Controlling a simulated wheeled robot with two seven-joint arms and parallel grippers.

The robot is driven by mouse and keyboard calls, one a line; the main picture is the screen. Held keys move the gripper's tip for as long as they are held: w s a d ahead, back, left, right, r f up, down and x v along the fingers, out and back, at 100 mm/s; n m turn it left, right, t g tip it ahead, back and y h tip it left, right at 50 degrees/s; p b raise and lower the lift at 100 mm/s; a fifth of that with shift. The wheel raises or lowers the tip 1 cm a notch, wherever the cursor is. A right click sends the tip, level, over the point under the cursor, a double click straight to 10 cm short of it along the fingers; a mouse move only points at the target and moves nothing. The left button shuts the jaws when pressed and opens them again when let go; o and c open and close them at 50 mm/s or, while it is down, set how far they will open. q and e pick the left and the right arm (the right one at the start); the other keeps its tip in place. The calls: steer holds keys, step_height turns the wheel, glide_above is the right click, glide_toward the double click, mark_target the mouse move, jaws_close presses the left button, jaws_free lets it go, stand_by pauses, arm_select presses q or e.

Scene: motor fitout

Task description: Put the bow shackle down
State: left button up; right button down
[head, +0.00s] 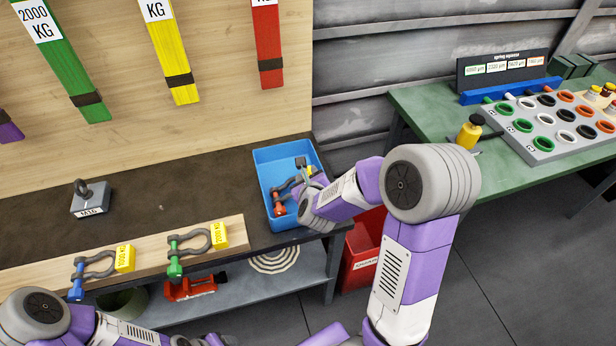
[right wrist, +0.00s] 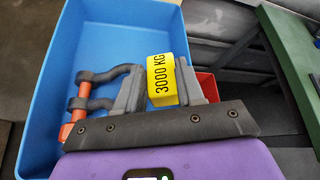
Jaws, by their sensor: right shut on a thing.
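A bow shackle (head: 279,208) with a grey bow and an orange-red pin is at the blue bin (head: 262,168), within its outline. My right gripper (head: 306,172) reaches over the bin from the right. In the right wrist view, its fingers are shut on the yellow 3000 KG tag (right wrist: 160,80), and the shackle (right wrist: 76,112) extends to the left of them. I cannot tell whether the shackle touches the bin floor. My left arm shows at the lower left of the head view, but its fingertips are not in view.
Two other tagged shackles, with a blue pin (head: 78,278) and a green pin (head: 175,258), lie on a wooden board. A grey weight (head: 90,198) stands on the dark bench. A red bin (head: 362,255) is below right. A green table (head: 430,125) holds a sorting tray.

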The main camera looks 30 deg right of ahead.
steer(key=shift+r, duration=0.1)
steer(key=c, duration=0.7)
jaws_free()
